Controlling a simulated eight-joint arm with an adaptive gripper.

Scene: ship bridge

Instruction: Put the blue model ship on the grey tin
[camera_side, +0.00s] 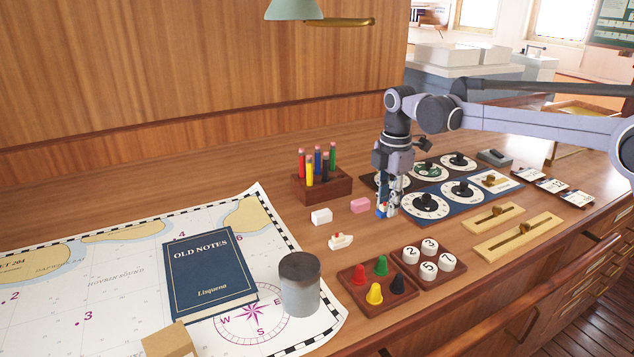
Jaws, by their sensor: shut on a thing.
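The blue model ship (381,210) is small and mostly covered by my gripper (386,203), which points down and is shut on it. It is at or just above the tabletop, beside the dark dial panel; I cannot tell whether it touches the table. The grey tin (300,287) is an upright cylinder with a flat, bare top. It stands on the chart, to the left of and nearer the camera than my gripper.
A pencil rack (322,187) stands behind. A peg tray (378,283) and a blue book (209,273) flank the tin.

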